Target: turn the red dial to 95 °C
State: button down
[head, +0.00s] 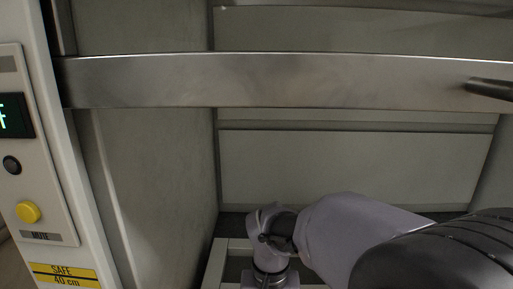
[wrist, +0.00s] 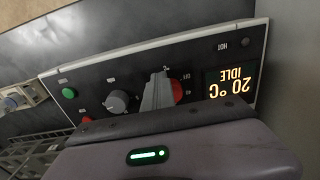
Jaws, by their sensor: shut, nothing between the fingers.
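The red dial (wrist: 179,91) shows in the wrist view on a dark control panel, which appears upside down. Its left part is hidden behind my gripper (wrist: 160,80). My gripper is shut and empty, with its grey fingers in front of the dial's left side. I cannot tell whether they touch it. The dial's pointer is hidden and its scale marks are mostly covered or too small to read. The display (wrist: 231,87) to the right of the dial reads 20 °C and IDLE. The dial is not visible in the head view.
A grey knob (wrist: 117,102) and a green button (wrist: 69,93) sit left of the dial on the panel. A wire rack (wrist: 30,150) is at lower left. In the head view, a metal bar (head: 290,80) crosses above my arm, and a yellow button (head: 28,212) is at left.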

jog(key=shift+a+r, duration=0.1)
jog(key=shift+a, duration=0.25)
jog(key=shift+a+p, duration=0.3)
jog(key=shift+p, duration=0.1)
jog(key=shift+a+p, duration=0.3)
jog(key=shift+a, duration=0.3)
jog(key=shift+s+a, duration=0.15)
jog(key=shift+s, duration=0.1)
jog(key=s+d+r+m+t+y+p, duration=0.1)
jog(key=s+d+r+p, duration=0.15)
jog(key=r, duration=0.35)
jog(key=s+d+r+m+t+p, duration=0.1)
jog(key=s+d+r+p, duration=0.15)
jog(key=r, duration=0.35)
jog(key=s+d+r+m+t+y+b, duration=0.1)
jog(key=s+d+r+m+t+b, duration=0.1)
jog(key=s+d, duration=0.3)
jog(key=s+t, duration=0.1)
jog(key=s, duration=0.3)
jog(key=shift+d+t, duration=0.15)
jog(key=shift+t, duration=0.25)
